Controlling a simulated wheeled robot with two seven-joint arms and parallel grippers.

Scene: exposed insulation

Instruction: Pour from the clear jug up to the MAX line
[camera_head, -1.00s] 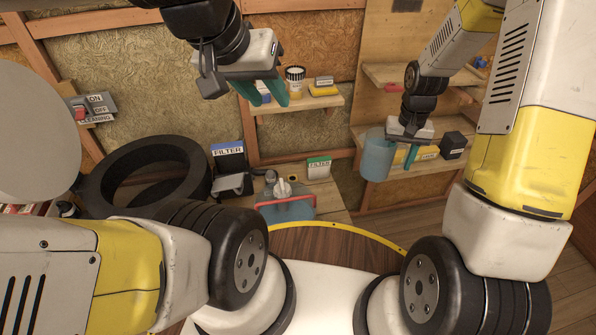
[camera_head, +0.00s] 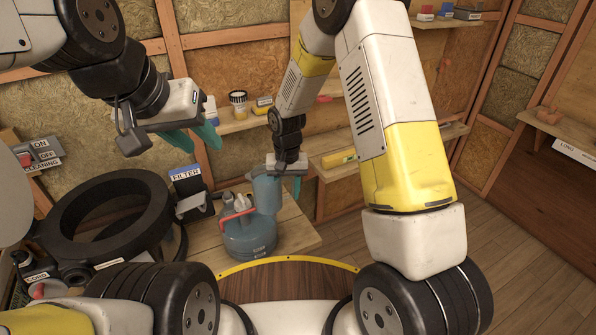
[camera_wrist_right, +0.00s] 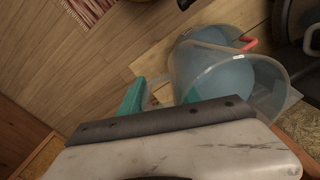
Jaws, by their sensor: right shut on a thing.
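The clear jug (camera_head: 266,194) looks bluish and see-through. My right gripper (camera_head: 285,178) is shut on its side and holds it at the right of the blue tank (camera_head: 250,238), overlapping the tank's upper right in the head view. The tank has a red handle and a pale cap. In the right wrist view the jug (camera_wrist_right: 228,72) appears tilted, its wide rim toward the lower right; one teal finger (camera_wrist_right: 133,97) shows outside it. I cannot tell its liquid level. No MAX line is readable. My left gripper (camera_head: 203,147) is open and empty, above and left of the tank.
A large black ring-shaped part (camera_head: 105,222) lies left of the tank, near a blue-topped FILTER box (camera_head: 187,180). A shelf (camera_head: 235,122) with small containers is behind. A yellow level (camera_head: 338,158) lies on the right shelf. Open floor (camera_head: 470,220) is at the right.

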